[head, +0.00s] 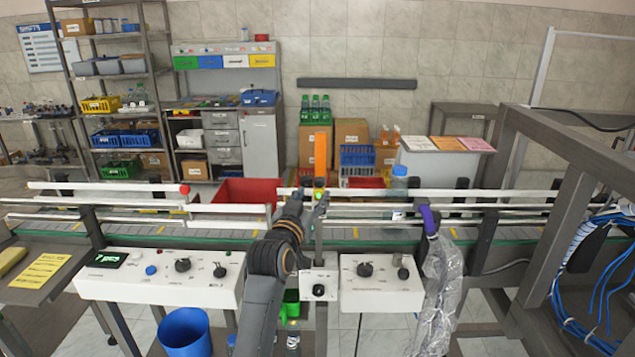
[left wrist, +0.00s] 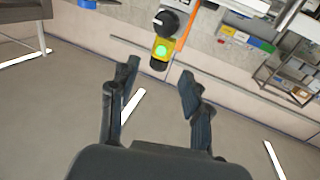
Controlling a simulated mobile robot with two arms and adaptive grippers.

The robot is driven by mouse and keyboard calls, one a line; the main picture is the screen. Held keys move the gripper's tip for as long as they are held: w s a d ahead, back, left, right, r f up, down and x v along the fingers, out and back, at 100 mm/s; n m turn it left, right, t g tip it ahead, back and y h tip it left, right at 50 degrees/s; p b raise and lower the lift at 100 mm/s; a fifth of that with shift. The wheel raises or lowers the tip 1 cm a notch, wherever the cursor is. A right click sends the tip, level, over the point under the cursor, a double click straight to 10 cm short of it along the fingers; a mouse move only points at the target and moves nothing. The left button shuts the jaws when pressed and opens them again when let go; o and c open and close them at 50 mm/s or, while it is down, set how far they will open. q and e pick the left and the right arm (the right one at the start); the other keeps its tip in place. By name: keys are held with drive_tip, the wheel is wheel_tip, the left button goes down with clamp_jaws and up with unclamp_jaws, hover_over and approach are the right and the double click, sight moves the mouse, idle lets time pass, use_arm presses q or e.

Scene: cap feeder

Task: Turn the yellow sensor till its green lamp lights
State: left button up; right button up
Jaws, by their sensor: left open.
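The yellow sensor (left wrist: 161,53) shows in the left wrist view, with a dark round part at its upper end. A bright green round lamp (left wrist: 163,51) glows on its face. In the head view the sensor (head: 319,196) is small, at the conveyor rail below an upright orange bar (head: 320,152). My left gripper (head: 312,203) reaches up to it from below and partly covers it. In the left wrist view my left gripper (left wrist: 159,77) is open and empty, its fingertips apart. The sensor lies just past the fingertips, outside the grip. My right gripper is not in view.
The conveyor (head: 150,238) runs across the head view with white guide rails (head: 110,189). White control boxes (head: 150,286) (head: 380,293) with knobs stand in front. Clear plastic wrap with a purple top (head: 440,275) hangs to the right. A blue bin (head: 184,333) stands below.

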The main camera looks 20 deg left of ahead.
sight(317, 188)
use_arm(q)
drive_tip(key=w+p, duration=0.1)
drive_tip(key=w, duration=0.5)
drive_tip(key=shift+w+a, duration=0.1)
drive_tip(key=shift+w, duration=0.3)
clamp_jaws()
